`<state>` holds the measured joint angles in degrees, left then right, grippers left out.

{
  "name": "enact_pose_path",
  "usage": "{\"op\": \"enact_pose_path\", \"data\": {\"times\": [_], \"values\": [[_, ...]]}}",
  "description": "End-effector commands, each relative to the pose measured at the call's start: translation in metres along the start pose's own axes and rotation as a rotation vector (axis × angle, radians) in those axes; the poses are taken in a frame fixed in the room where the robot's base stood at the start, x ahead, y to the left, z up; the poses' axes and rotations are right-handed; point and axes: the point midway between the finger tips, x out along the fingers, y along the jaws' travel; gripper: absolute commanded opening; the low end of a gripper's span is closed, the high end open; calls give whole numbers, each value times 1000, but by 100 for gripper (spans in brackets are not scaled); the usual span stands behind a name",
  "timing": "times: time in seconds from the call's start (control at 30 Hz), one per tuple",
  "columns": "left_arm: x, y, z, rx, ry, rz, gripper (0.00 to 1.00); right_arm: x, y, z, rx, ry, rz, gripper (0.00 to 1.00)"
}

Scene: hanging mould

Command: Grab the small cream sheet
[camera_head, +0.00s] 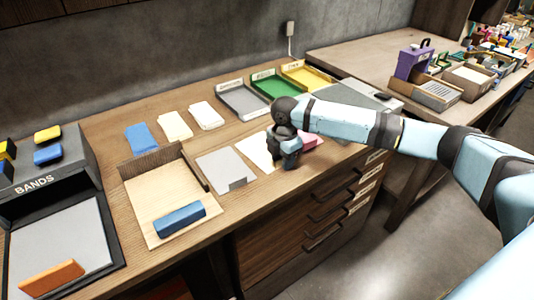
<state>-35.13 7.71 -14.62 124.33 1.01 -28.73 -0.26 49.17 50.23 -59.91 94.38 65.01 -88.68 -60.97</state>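A flat pale cream sheet (255,151) lies on the wooden workbench, just left of my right gripper. My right gripper (290,160) points down over the sheet's right edge. It covers part of that edge, and I cannot tell whether it touches the sheet. Its fingertips are dark and small, so I cannot tell whether they are open or shut. A small cream piece (174,125) lies farther back, between a blue piece (140,137) and a white piece (206,115). My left gripper is out of view.
A grey sheet (226,169) lies left of the pale sheet. A pink block (307,141) sits right behind my gripper. Grey (241,98), green (272,84) and yellow (305,74) trays stand at the back. A wooden tray (147,220) with a blue block (180,218) stands front left.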

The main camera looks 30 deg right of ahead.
Motion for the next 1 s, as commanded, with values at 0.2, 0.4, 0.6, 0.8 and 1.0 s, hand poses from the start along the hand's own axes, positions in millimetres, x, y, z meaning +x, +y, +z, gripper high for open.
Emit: {"op": "enact_pose_path", "data": {"times": [0.2, 0.4, 0.6, 0.8, 1.0], "values": [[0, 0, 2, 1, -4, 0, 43, -1, 0, 0, 0, 0, 0, 12], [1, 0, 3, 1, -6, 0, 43, -1, 0, 0, 0, 1, 0, 0], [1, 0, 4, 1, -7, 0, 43, -2, 0, 0, 0, 1, 0, 0], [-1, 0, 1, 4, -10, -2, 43, -23, 0, 0, -1, 1, 1, 0], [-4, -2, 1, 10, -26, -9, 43, -76, 1, 0, -1, 1, 3, 0]]}}
